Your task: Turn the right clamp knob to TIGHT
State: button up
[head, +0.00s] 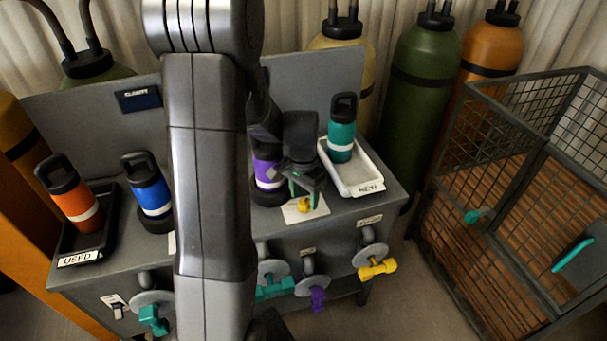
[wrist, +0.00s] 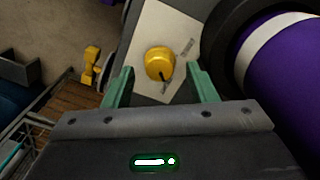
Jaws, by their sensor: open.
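A round yellow knob (wrist: 159,64) with a dark pointer line sits on a pale plate (wrist: 150,30) on the bench top. It also shows in the head view (head: 304,206), in front of the purple bottle (head: 268,172). In the wrist view the pointer is toward the lower part of the knob; the small print on the plate is too blurred to read. My gripper (wrist: 161,80) is open, its green fingers on either side of the knob in the picture, with gaps. In the head view my gripper (head: 306,186) is above the knob; the exact height is unclear.
The purple bottle (wrist: 285,75) stands close to my gripper. A white tray labelled NEW (head: 362,188) holds a teal bottle (head: 342,128). Blue (head: 150,195) and orange (head: 78,200) bottles stand left. Valve handles, including a yellow one (head: 378,268), project from the bench front.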

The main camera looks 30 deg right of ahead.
aim_at(303, 201)
notch_tip(303, 201, up, 12)
jog(key=shift+w, duration=0.15)
dwell(0.7)
jog(key=f, duration=1.3)
jog(key=shift+s+f, duration=0.2)
jog(key=shift+f, duration=0.15)
